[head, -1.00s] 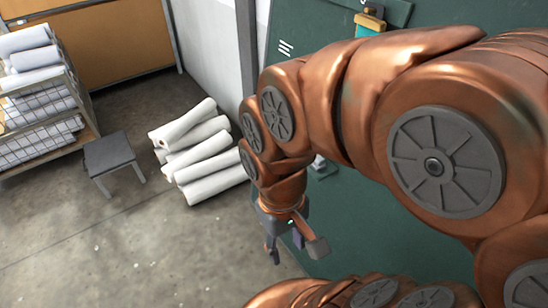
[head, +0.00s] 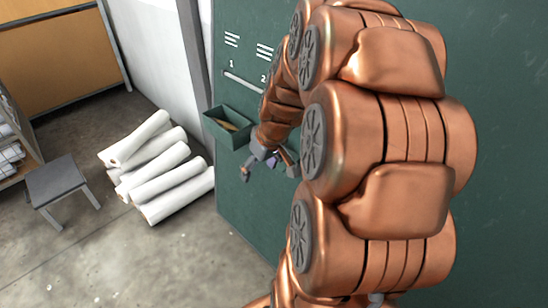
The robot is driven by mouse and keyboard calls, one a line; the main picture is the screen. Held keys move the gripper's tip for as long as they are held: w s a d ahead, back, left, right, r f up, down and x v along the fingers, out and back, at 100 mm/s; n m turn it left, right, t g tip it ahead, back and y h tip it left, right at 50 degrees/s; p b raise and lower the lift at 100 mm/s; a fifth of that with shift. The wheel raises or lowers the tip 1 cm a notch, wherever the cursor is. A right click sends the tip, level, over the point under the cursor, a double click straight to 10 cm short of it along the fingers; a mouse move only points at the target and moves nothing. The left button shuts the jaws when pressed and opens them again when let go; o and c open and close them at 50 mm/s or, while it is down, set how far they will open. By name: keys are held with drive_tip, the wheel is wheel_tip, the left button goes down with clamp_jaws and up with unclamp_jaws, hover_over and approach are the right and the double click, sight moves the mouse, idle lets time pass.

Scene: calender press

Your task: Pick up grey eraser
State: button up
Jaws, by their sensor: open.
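I cannot make out a grey eraser for certain in the head view. My gripper (head: 268,168) is open, low in front of the green board (head: 500,190), just below and to the right of a small green open box (head: 226,137) on that board. My copper arm hides much of the board behind it. A small purplish patch shows between the gripper's fingers; I cannot tell what it is.
The green box holds something tan. A pale ledge (head: 243,83) sits under the number 1 on the board. White rolls (head: 160,175) lie piled on the floor at left, beside a grey stool (head: 63,184). The floor in front is clear.

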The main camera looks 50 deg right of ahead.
drive_tip(key=s+d+f+m+t+h+b, duration=0.1)
drive_tip(key=d+f+h+b, duration=0.35)
drive_tip(key=d, duration=1.05)
drive_tip(key=w+d+y+p, duration=0.1)
drive_tip(key=w, duration=0.2)
drive_tip(key=w+f+p, duration=0.1)
drive_tip(key=w, duration=0.3)
drive_tip(key=w+d+y+p, duration=0.1)
drive_tip(key=w, duration=0.3)
drive_tip(key=shift+w+d+f+y, duration=0.15)
drive_tip(key=shift+d+f+y, duration=0.15)
drive_tip(key=shift+y, duration=0.05)
drive_tip(key=shift+p+x, duration=0.45)
drive_tip(key=shift+x, duration=2.05)
drive_tip(key=shift+c, duration=0.3)
drive_tip(key=c, duration=1.2)
